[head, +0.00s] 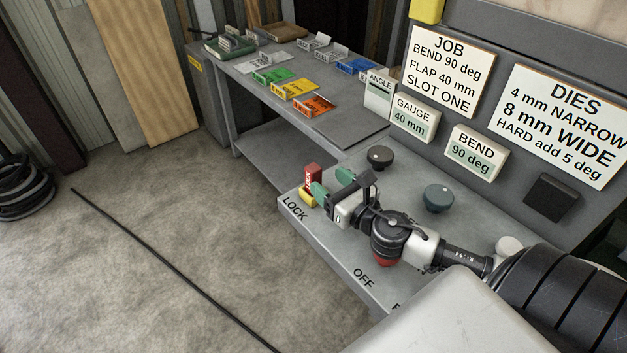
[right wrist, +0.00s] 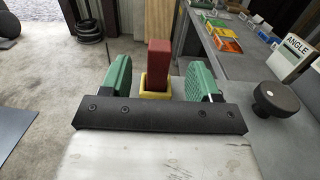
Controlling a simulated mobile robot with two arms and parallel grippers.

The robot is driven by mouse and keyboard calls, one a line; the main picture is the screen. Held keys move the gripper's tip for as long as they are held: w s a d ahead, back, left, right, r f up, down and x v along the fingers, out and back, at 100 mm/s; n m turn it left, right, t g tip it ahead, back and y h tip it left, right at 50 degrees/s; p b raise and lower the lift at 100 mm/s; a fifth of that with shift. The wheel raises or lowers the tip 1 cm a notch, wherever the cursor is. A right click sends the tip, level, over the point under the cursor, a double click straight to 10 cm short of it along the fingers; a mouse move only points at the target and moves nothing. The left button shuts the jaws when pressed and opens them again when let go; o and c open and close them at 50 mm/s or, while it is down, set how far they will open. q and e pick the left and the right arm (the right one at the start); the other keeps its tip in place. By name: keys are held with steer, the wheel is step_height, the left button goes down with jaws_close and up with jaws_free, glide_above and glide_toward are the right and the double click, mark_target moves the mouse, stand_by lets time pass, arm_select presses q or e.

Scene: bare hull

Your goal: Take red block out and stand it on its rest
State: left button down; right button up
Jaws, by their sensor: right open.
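The red block (head: 312,174) stands upright in a yellow holder (head: 307,198) at the near left corner of the machine's shelf, by the word LOCK. In the right wrist view the red block (right wrist: 158,62) rises out of the yellow holder (right wrist: 155,88). My right gripper (head: 330,183) is open, its green fingertips close to the block. In the right wrist view my right gripper (right wrist: 161,80) has one finger on each side of the block, with gaps showing. I cannot tell which spot is the block's rest. My left gripper is not in view.
Dark knobs (head: 380,157) (head: 438,198) stand on the shelf behind my right arm. A grey bench (head: 350,125) at the back holds several coloured trays. A panel carries JOB (head: 450,70) and DIES (head: 560,125) signs. The floor at left is mostly clear.

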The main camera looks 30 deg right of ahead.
mark_target(309, 165)
steer(key=w, duration=0.2)
steer(key=shift+w+a+p, duration=0.15)
steer(key=shift+w+p, duration=0.15)
steer(key=shift+w, duration=0.05)
steer(key=w+p, duration=0.1)
steer(key=w, duration=0.4)
steer(key=shift+a+p, duration=0.15)
steer(key=shift+p, duration=0.15)
steer(key=shift+w+f, duration=0.1)
steer(key=shift+w, duration=0.05)
steer(key=shift+c, duration=0.8)
steer(key=c, duration=0.9)
